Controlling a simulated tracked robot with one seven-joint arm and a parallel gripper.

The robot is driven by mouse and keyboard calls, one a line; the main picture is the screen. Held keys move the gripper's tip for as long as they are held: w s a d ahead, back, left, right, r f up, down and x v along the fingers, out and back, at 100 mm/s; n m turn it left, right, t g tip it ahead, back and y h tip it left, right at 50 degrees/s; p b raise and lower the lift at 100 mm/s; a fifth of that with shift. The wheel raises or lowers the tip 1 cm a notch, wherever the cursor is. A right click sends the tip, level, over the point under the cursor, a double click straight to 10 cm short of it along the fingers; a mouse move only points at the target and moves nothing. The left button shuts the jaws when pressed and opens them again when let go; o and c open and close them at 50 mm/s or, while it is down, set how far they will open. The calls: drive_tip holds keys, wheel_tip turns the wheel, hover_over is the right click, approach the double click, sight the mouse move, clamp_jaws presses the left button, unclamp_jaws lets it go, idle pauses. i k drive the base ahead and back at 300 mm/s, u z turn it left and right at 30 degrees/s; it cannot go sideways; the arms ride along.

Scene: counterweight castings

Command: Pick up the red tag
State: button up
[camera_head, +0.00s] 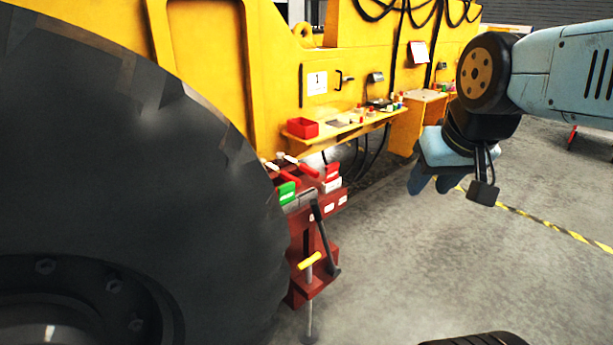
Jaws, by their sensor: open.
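I cannot tell for certain which thing is the red tag. A small red piece (333,171) stands on the dark red stand (302,243), right of a green piece (287,192); it may be the tag. Red-handled items (285,174) lie beside it, and the details are too small to read. My gripper (432,187) hangs at the right, pointing down over the bare floor, well apart from the stand and the yellow shelf. It is open, with nothing visible between its blue fingers. The big tire may hide part of the stand.
A huge black tire (130,150) fills the left side. A yellow machine body (285,70) carries a shelf (340,130) with a red bin (302,127) and small items. Grey floor (450,260) is clear at right.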

sight(331, 170)
drive_tip(key=u, duration=0.15)
drive_tip(key=i, duration=1)
drive_tip(key=z, duration=0.1)
